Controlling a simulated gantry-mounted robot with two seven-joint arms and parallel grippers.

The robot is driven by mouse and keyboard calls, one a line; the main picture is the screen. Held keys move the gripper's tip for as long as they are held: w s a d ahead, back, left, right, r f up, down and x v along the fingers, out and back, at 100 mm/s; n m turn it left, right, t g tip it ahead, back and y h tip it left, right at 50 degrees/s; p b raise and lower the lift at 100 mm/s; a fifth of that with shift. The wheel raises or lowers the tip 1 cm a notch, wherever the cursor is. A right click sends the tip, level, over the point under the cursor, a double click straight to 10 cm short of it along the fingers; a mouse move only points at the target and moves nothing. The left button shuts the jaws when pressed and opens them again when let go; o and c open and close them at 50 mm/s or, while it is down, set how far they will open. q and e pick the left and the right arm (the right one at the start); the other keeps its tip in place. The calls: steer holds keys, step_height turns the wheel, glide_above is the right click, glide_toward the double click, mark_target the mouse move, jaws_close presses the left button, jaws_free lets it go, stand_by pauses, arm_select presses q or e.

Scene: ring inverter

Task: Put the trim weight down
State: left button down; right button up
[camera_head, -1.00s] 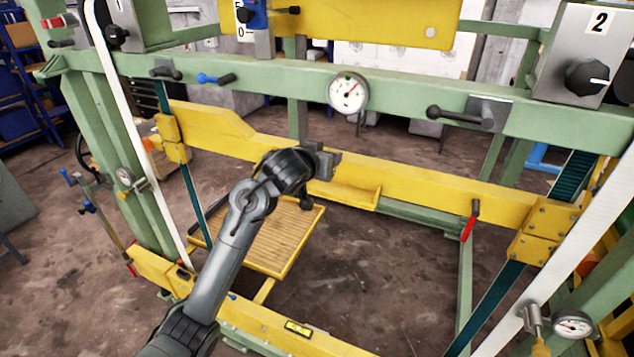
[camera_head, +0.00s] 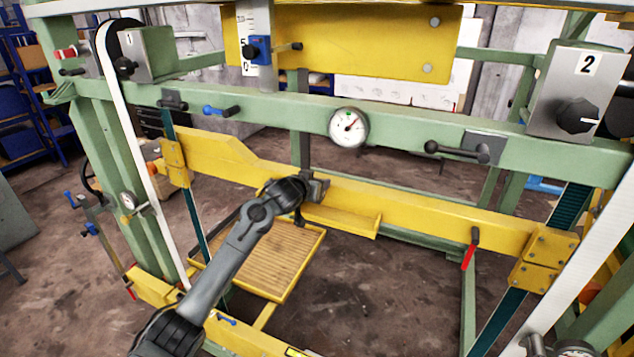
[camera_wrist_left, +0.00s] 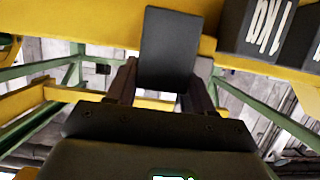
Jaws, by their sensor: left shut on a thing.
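My left gripper (camera_head: 312,190) is at the middle of the long yellow beam (camera_head: 420,205), beside its yellow ledge (camera_head: 345,220). In the left wrist view the left gripper (camera_wrist_left: 165,82) is shut on a plain dark grey block, which I take to be the trim weight (camera_wrist_left: 170,45). The block stands out beyond the fingertips, in front of the yellow beam (camera_wrist_left: 222,50). I cannot tell whether it touches the beam or ledge. In the head view only a small grey part of the weight (camera_head: 319,186) shows past the hand. My right gripper is not in view.
Dark blocks with white lettering (camera_wrist_left: 262,25) stand close right of the held weight in the wrist view. A green crossbar with a dial gauge (camera_head: 348,127) runs above the hand. A slatted platform (camera_head: 270,260) lies below. A red-handled lever (camera_head: 470,250) is at right.

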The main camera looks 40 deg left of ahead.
arm_select(q)
steer(key=shift+f+p, duration=0.55)
steer(key=shift+f, duration=1.15)
